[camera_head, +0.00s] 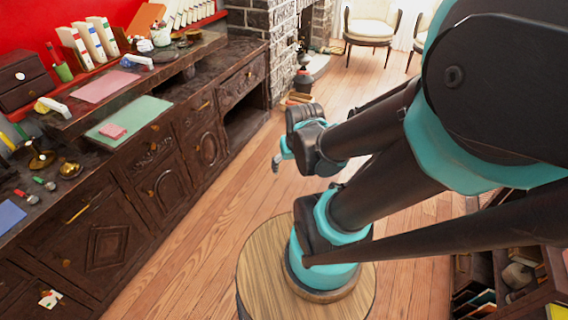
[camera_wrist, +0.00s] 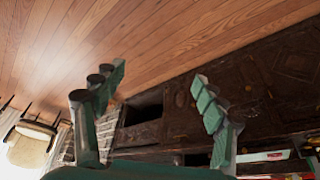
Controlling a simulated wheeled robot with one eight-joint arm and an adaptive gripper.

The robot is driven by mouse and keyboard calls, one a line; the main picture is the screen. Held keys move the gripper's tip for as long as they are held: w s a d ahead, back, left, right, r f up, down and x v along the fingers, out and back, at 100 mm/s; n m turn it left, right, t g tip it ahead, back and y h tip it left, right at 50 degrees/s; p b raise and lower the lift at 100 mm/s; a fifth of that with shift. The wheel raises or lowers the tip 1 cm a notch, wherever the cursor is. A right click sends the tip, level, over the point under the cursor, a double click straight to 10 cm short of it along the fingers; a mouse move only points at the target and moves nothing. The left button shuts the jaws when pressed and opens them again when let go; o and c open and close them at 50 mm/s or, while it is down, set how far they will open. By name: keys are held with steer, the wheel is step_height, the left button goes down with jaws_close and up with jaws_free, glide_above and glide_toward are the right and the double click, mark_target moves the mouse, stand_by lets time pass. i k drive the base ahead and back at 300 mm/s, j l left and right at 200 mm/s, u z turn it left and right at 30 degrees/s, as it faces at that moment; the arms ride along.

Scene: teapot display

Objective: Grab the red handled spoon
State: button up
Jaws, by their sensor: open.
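A small utensil with a red handle (camera_head: 21,193), which looks like the red handled spoon, lies on the dark wooden counter (camera_head: 85,155) at the left edge of the head view. A similar one with a green handle (camera_head: 39,180) lies just above and right of it. My gripper (camera_head: 277,161) is over the floor, well to the right of the counter and far from the spoon. In the wrist view my gripper (camera_wrist: 158,95) has its two teal fingers wide apart with nothing between them. The spoon does not show in the wrist view.
A raised shelf with a pink mat (camera_head: 104,86) runs behind. Wooden floor (camera_head: 215,215) lies clear between counter and my base.

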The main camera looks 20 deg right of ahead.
mark_target(34, 199)
steer(key=u, duration=1.75)
steer(key=i+j, duration=0.1)
steer(key=i, duration=0.65)
steer(key=i+z, duration=0.1)
steer(key=i, duration=0.6)
